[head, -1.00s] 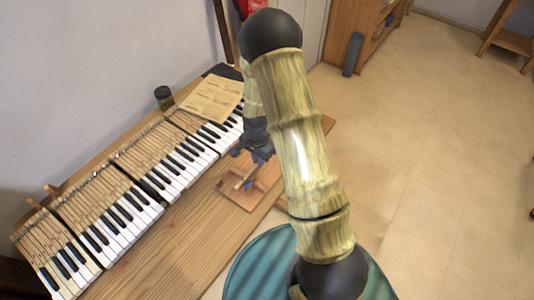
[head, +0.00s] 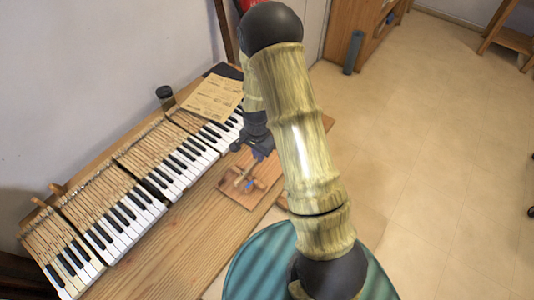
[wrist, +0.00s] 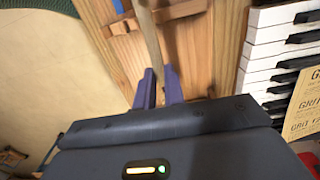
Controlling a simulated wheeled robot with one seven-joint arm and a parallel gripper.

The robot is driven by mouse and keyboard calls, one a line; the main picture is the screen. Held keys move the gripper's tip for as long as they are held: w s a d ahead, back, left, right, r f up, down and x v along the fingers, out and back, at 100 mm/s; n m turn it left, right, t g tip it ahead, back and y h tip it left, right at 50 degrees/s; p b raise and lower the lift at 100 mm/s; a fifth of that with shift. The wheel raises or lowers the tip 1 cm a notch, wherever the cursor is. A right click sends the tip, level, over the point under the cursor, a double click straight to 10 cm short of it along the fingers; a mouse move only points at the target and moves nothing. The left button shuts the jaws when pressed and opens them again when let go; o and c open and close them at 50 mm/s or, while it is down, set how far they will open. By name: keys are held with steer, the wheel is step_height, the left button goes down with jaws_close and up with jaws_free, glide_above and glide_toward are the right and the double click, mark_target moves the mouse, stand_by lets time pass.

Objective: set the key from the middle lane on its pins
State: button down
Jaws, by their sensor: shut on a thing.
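A long, thin pale wooden key (wrist: 152,42) is between the purple fingertips of my gripper (wrist: 159,86) in the wrist view. My gripper is shut on it, and the key runs away from the fingers toward the top edge. The fingers hide its near part. In the head view my gripper (head: 260,152) is over the wooden rack board (head: 234,194), on the table's right side. The board carries wooden crosspieces and a blue mark (head: 250,186). I cannot tell the lanes apart, nor whether the key touches the board. No free pins are clear.
The keyboard (head: 118,222) runs along the wooden table (head: 180,248), left of the board. Printed sheets (head: 212,98) lie across its far part, with a dark jar (head: 165,95) nearby. Bare table lies in front of the keys.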

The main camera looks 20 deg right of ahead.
steer(key=shift+r+p, duration=1.4)
steer(key=shift+r, duration=0.75)
steer(key=shift+s, duration=0.1)
steer(key=shift+f, duration=0.1)
